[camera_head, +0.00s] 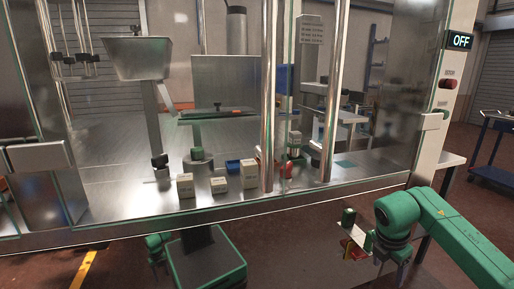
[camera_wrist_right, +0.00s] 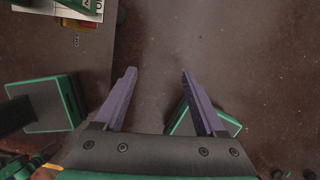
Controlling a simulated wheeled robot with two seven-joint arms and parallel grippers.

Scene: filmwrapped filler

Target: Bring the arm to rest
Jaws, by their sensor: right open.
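My right arm (camera_head: 450,228) is green and comes in from the right edge in the head view. It bends down at its wrist in front of the machine's lower right corner. My right gripper (camera_wrist_right: 158,72) shows in the right wrist view with two purple fingers spread wide. Nothing is between them, and the brown floor lies beyond. In the head view its fingers are small and near the bottom edge, hard to make out. My left gripper cannot be made out in either view.
A steel and glass machine (camera_head: 300,197) fills the head view. Small pale boxes (camera_head: 186,186) stand on its deck. A sign (camera_head: 459,41) reading OFF is on its right post. A blue cart (camera_head: 494,172) stands at the far right. Open floor (camera_wrist_right: 240,60) lies below the gripper.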

